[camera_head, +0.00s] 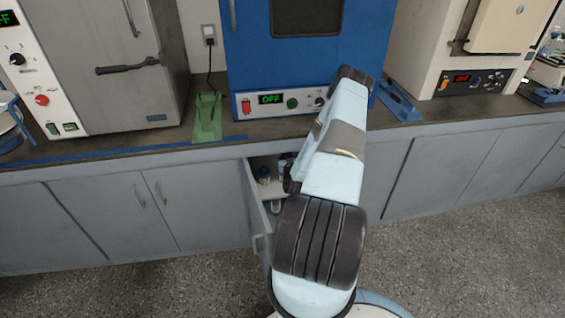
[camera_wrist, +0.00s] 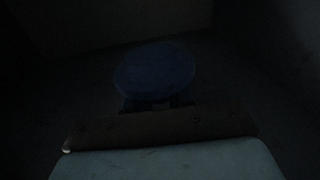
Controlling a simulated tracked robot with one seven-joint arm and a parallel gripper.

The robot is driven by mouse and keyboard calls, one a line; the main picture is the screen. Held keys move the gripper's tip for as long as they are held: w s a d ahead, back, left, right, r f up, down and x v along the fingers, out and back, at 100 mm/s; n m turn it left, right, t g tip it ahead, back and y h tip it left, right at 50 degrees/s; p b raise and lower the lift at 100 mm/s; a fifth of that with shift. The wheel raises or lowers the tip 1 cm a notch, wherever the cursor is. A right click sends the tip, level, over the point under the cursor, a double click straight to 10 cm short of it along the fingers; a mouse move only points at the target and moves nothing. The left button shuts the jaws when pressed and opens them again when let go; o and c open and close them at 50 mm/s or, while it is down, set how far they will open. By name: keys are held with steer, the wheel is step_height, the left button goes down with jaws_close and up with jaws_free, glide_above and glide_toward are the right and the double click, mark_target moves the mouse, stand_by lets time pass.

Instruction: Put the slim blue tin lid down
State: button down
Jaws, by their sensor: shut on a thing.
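The slim blue tin lid (camera_wrist: 155,72) shows in the dark wrist view as a dim blue disc just beyond my gripper (camera_wrist: 158,103). My gripper is shut on it, close to the lid's near edge. The wrist view is too dark to tell whether the lid touches a surface below. In the head view my arm reaches down towards the open cupboard (camera_head: 256,205) under the bench, and my arm hides the gripper and the lid there.
An open cupboard door (camera_head: 257,215) stands left of my arm. Small containers (camera_head: 265,175) sit on a shelf inside. Above are the bench top (camera_head: 165,141), a blue oven (camera_head: 260,55) and a green holder (camera_head: 208,118). Dark walls surround the lid in the wrist view.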

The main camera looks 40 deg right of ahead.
steer(key=w+d+f, duration=0.1)
steer(key=w+f, duration=0.3)
steer(key=f, duration=0.5)
steer(key=shift+w+d, duration=0.2)
steer(key=shift+d, duration=0.15)
steer(key=shift+f, duration=0.45)
steer(key=c, duration=1)
jaws_free()
steer(key=shift+s+f, duration=0.15)
steer(key=shift+o, duration=0.2)
steer(key=r+v, duration=0.1)
steer(key=v, duration=1)
steer(key=shift+s+a, duration=0.2)
steer(key=shift+s, duration=0.1)
steer(key=shift+r, duration=0.15)
